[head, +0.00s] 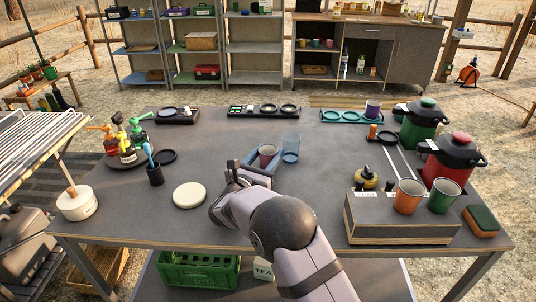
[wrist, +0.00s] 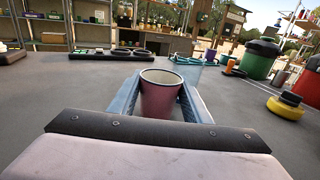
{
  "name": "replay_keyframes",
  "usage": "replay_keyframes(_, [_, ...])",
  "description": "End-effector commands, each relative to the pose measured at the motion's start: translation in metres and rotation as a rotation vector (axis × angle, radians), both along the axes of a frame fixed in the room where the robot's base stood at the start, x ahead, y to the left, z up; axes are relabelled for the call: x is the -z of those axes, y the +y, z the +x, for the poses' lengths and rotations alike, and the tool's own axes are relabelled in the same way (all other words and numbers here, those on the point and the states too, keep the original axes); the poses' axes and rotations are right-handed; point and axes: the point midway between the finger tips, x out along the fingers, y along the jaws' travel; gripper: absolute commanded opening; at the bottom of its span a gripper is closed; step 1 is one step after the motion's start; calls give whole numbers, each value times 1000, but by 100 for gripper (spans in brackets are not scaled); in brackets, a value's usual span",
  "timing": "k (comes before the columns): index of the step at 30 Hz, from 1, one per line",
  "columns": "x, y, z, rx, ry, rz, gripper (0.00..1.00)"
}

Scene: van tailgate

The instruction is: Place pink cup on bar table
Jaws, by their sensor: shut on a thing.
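The pink cup (head: 267,154) is upright between the two blue-grey fingers of my gripper (head: 262,161), over the middle of the grey bar table (head: 225,226).
A clear bluish glass (head: 291,145) stands just right of the cup. A cream round plate (head: 189,195) lies to the left. A wooden-sided box (head: 403,222) with orange and green cups is front right. Red and green dispensers stand along the right; trays line the back edge.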

Motion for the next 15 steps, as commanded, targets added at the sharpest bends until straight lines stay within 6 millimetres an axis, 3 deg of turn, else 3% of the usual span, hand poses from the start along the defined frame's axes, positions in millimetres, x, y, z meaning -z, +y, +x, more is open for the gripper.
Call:
replay_keyframes(6, [4, 0, 0, 0, 0, 0, 18])
replay_keyframes(7, [4, 0, 0, 0, 0, 0, 46])
replay_keyframes(9, [3, 0, 0, 0, 0, 0, 63])
replay_keyframes(15, [2, 0, 0, 0, 0, -1, 63])
